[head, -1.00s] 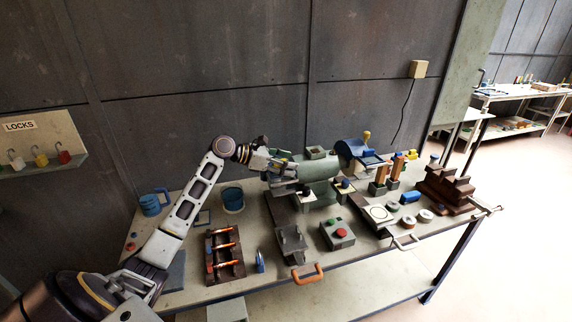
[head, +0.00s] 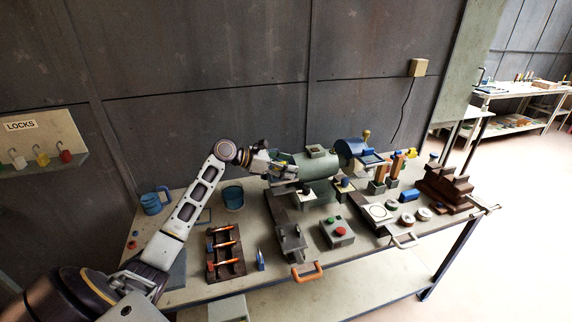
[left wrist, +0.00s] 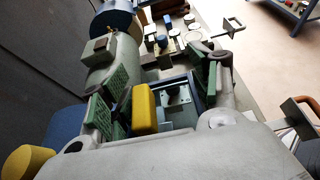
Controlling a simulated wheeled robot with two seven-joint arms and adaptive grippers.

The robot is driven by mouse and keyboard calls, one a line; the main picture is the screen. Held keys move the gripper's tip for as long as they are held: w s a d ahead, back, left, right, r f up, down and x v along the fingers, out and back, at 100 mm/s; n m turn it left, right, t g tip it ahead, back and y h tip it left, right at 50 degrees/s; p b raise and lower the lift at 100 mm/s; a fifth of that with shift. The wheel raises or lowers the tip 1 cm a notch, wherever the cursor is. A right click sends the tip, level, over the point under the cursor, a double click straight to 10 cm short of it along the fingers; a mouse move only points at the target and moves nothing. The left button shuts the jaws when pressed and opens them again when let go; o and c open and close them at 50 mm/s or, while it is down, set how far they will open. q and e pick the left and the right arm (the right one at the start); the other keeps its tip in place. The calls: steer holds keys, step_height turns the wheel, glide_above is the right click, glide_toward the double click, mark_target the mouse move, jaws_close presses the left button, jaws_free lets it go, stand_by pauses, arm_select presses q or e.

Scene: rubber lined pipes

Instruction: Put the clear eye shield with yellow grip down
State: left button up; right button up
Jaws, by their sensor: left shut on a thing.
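My left gripper (head: 284,166) is beside the left end of the green cylindrical machine in the head view, above the bench. In the left wrist view its two green-padded fingers (left wrist: 160,92) stand on either side of the yellow grip (left wrist: 144,108) of the eye shield, and the gripper is shut on it. The clear part of the shield is hard to make out; a dark blue frame and grey metal parts show beside the grip. In the head view the shield is mostly hidden by the gripper. My right gripper is not in view.
The green machine (head: 318,168) and a blue drum (head: 350,150) stand at the back of the bench (head: 200,290).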

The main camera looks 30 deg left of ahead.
arm_select(q)
steer(key=o, duration=1)
steer(key=shift+f, duration=0.1)
steer(key=shift+o, duration=0.2)
steer(key=shift+r, duration=0.2)
steer(key=shift+r+b, duration=0.4)
steer(key=shift+b, duration=0.3)
steer(key=b+v, duration=0.1)
steer(key=v, duration=1.1)
steer(key=shift+r, duration=0.1)
steer(key=shift+s+d, duration=0.1)
